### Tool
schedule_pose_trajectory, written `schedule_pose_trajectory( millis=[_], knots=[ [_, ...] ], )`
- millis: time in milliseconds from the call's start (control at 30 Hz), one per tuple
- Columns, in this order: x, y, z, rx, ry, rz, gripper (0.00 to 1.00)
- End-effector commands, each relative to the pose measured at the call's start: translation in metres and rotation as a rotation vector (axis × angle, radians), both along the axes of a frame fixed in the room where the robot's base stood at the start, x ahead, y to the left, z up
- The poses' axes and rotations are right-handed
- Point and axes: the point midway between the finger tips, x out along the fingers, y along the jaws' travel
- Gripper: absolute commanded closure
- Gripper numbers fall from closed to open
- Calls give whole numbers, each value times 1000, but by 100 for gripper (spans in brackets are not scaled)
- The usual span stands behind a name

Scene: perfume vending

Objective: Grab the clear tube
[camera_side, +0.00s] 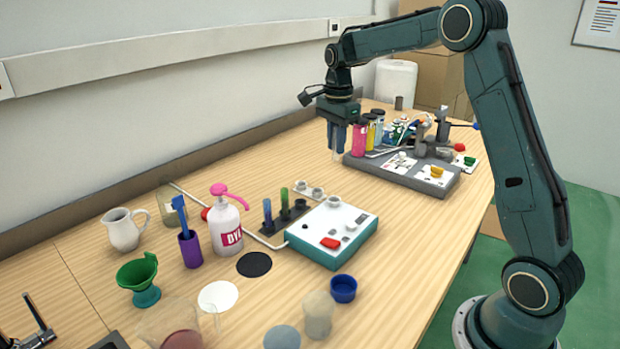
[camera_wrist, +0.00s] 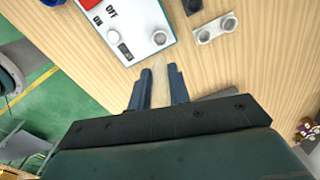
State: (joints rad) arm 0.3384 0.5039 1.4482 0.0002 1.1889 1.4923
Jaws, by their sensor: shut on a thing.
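My gripper (camera_side: 338,147) hangs over the far part of the table, fingers pointing down, left of the grey station with coloured bottles. It is shut on the clear tube (camera_side: 337,156), whose pale lower end shows just below the fingertips. In the wrist view my gripper (camera_wrist: 159,88) has its two dark fingers on either side of the translucent tube (camera_wrist: 160,82). The tube's upper part is hidden by the gripper. Whether its lower end touches the table I cannot tell.
The grey station (camera_side: 407,172) with pink, yellow and blue bottles (camera_side: 367,135) stands close right of my gripper. A white and teal device (camera_side: 329,232), a tube rack (camera_side: 283,217) and a pink-topped DYE bottle (camera_side: 227,228) stand nearer. Bare table lies between them and my gripper.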

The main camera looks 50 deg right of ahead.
Motion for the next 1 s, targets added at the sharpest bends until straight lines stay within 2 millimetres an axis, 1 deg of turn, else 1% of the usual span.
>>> schedule_pose_trajectory(
  millis=[33,200,400,600,1000],
  knots=[
    [0,0,12,-1,-3,0,100],
    [0,0,40,-1,-3,0,100],
    [0,0,60,0,0,0,100],
    [0,0,67,0,0,0,100],
    [0,0,67,0,0,0,100]
  ],
)
